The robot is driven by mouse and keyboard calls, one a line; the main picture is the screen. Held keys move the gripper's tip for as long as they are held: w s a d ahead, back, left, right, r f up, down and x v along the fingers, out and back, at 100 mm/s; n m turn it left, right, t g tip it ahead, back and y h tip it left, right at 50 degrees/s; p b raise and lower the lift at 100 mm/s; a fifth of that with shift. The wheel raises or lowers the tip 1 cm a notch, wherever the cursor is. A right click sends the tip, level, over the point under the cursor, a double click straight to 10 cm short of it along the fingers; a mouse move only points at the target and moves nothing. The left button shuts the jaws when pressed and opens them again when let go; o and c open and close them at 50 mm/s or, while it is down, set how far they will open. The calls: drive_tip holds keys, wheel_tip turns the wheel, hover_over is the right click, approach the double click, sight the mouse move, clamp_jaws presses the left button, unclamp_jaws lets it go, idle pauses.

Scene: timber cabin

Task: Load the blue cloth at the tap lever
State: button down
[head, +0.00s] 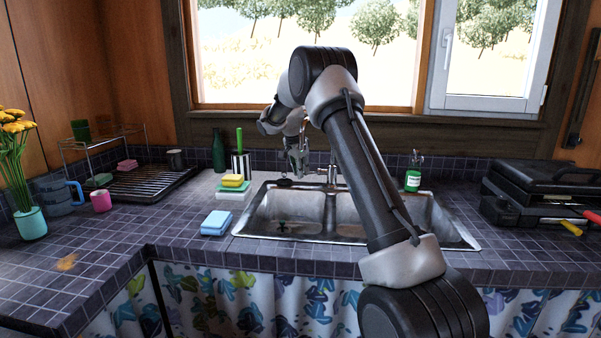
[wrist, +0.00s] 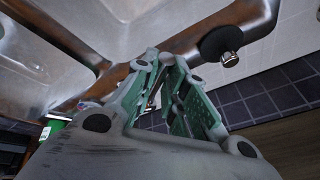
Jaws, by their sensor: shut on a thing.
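The blue cloth (head: 216,222) looks like a small folded stack on the tiled counter, left of the sink's front corner. The tap (head: 331,174) stands at the back of the sink, partly behind my arm. My gripper (head: 299,165) is at the sink's back edge, left of the tap body and well away from the blue cloth. In the wrist view my gripper (wrist: 172,98) has its green-padded fingers close around a thin grey metal piece, seemingly the tap lever, mostly hidden by the fingers. The blue cloth does not show in the wrist view.
The steel sink (head: 262,228) has basins below my arm. A yellow and green sponge stack (head: 233,185) and a green bottle (head: 219,150) stand left. The left front counter is mostly free.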

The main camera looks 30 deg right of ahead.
drive_tip(key=shift+d+r+y, duration=0.15)
drive_tip(key=shift+r+y, duration=0.25)
drive_tip(key=c, duration=1.5)
unclamp_jaws()
drive_tip(key=shift+o, duration=0.2)
drive_tip(key=shift+r, duration=0.1)
wheel_tip(320, 180, up, 10)
